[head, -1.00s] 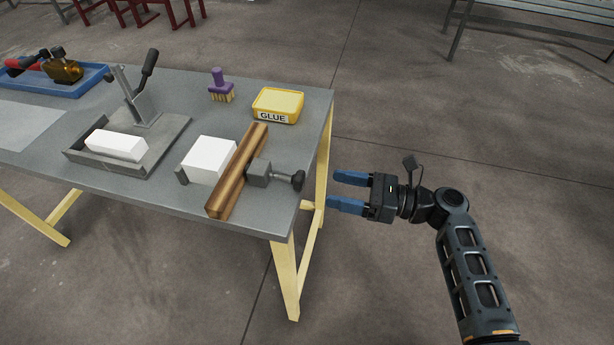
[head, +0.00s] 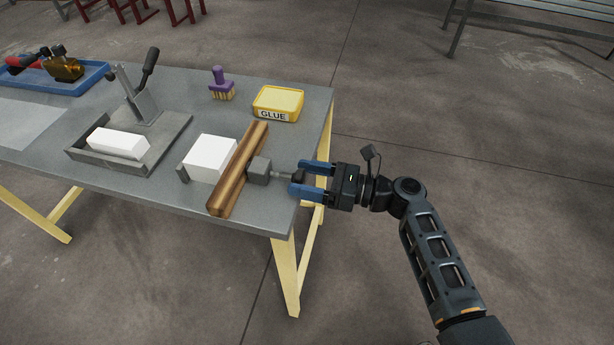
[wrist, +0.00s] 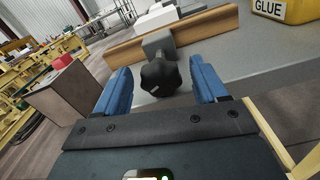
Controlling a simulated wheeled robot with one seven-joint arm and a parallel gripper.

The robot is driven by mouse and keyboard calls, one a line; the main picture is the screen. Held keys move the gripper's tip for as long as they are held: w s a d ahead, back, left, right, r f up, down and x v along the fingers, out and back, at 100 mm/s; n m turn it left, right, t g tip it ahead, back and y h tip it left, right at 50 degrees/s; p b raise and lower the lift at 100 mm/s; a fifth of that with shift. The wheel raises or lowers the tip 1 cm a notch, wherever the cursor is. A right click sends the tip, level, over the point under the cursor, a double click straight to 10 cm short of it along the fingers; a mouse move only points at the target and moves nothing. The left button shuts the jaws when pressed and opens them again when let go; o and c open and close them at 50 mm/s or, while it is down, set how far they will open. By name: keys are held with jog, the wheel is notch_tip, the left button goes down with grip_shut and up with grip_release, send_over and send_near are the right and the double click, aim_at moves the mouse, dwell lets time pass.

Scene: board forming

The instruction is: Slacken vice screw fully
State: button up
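The vice is at the right end of the grey bench. Its grey screw block (head: 259,171) sits against a wooden bar (head: 238,170), with a white block (head: 210,158) on the bar's far side. The dark lobed screw knob (wrist: 160,76) faces my wrist camera. My gripper (head: 303,179) has its two blue fingers on either side of the knob. In the wrist view the fingers (wrist: 162,85) are wide apart, with a visible gap between each finger and the knob. In the head view the knob is partly hidden by the fingers.
A yellow glue tub (head: 278,104) and a purple brush (head: 221,84) stand behind the vice. A grey press fixture (head: 165,145) with a white block is to the left. A blue tray (head: 90,82) is at the far left.

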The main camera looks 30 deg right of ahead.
jog(key=c, duration=1)
jog(key=shift+c, duration=0.2)
jog(key=shift+n, duration=0.4)
jog(key=n+b, duration=0.1)
jog(key=n, duration=0.1)
jog(key=shift+s+f+n, duration=0.1)
jog(key=shift+n, duration=0.2)
jog(key=shift+n+b, duration=0.5)
jog(key=shift+n, duration=0.6)
jog(key=shift+a, duration=0.1)
jog(key=o, duration=1.1)
jog(key=shift+b+v, duration=0.4)
jog(key=shift+v, duration=3.55)
